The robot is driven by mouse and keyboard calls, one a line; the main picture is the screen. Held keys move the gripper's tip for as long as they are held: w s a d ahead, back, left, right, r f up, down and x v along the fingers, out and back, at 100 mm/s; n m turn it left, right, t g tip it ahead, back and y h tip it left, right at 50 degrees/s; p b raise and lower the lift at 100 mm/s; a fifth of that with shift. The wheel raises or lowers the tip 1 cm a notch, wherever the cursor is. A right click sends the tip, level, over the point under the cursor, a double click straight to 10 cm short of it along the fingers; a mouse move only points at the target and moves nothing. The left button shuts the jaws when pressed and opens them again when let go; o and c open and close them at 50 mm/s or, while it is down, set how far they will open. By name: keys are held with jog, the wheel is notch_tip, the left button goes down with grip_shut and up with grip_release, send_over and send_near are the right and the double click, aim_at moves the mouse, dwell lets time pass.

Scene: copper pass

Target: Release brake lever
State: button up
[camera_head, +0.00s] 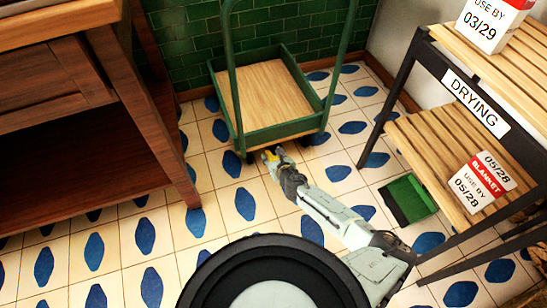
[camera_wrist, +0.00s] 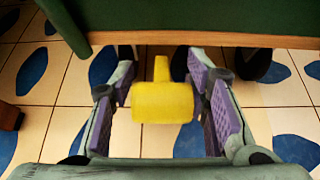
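The brake lever is a yellow T-shaped piece with a wide end (camera_wrist: 162,102) and a narrow stem under the cart's front edge. It shows small in the head view (camera_head: 269,156). The green cart (camera_head: 288,129) has a wooden deck and upright green handle posts, and stands against the tiled wall. My gripper (camera_head: 276,164) is low at the cart's front edge. In the wrist view its two purple-padded fingers (camera_wrist: 160,76) are apart, one on each side of the lever, with a narrow gap at each side. The lever's far end is hidden under the cart.
A brown wooden cabinet (camera_head: 60,80) stands at the left. A slatted drying rack (camera_head: 440,140) with labelled packages stands at the right. A green dustpan-like tray (camera_head: 407,198) lies on the floor by the rack. Patterned floor tiles between cabinet and cart are clear.

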jog(key=o, duration=0.4)
jog(key=shift+s+d+f, duration=0.1)
jog(key=shift+f, duration=0.05)
jog(key=shift+c, duration=0.2)
jog(key=shift+s+d, duration=0.1)
jog(key=shift+s, duration=0.05)
jog(key=v, duration=1.1)
jog(key=shift+s+r, duration=0.25)
jog(key=shift+s, duration=0.05)
